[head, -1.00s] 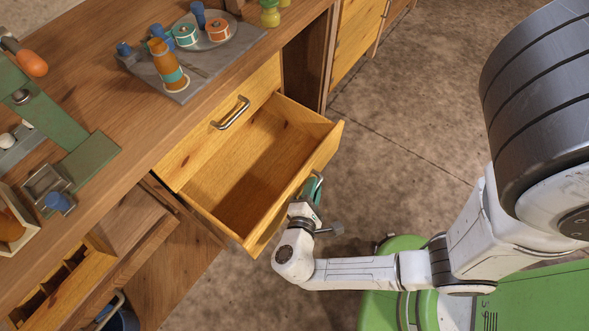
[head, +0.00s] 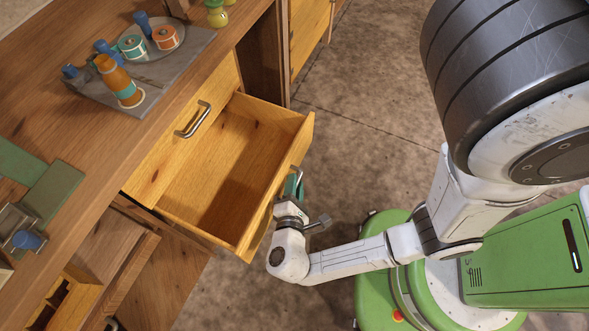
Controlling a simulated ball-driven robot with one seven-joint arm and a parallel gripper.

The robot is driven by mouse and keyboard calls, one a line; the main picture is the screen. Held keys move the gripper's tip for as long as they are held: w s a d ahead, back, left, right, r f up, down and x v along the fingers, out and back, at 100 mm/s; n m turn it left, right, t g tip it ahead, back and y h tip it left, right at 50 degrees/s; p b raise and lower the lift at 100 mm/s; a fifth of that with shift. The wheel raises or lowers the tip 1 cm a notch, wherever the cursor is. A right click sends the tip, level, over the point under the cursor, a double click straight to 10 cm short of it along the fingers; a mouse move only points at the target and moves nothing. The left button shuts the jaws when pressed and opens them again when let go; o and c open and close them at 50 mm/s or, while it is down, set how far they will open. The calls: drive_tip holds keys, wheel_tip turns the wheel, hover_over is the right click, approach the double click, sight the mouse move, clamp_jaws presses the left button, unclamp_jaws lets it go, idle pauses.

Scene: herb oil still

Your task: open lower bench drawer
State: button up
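The lower bench drawer (head: 222,185) stands well out from the bench, and its empty inside shows. Its metal handle (head: 299,180) is on the outer face of the front panel, seen edge-on and partly hidden. My gripper (head: 292,187), with teal fingers, is at this handle, outside the drawer front. It appears closed around the handle, though the fingertips are partly covered. The upper drawer front (head: 165,160) above it is flush with the bench, and its curved handle (head: 193,120) is free.
The bench top (head: 95,160) carries a grey tray (head: 185,60) with an amber bottle (head: 120,82), tape rolls and blue-capped items. An open compartment with dividers (head: 60,300) is at the lower left. Bare floor (head: 365,130) lies right of the drawer.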

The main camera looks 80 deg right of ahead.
drive_tip(key=v, duration=1)
drive_tip(key=shift+a, duration=0.2)
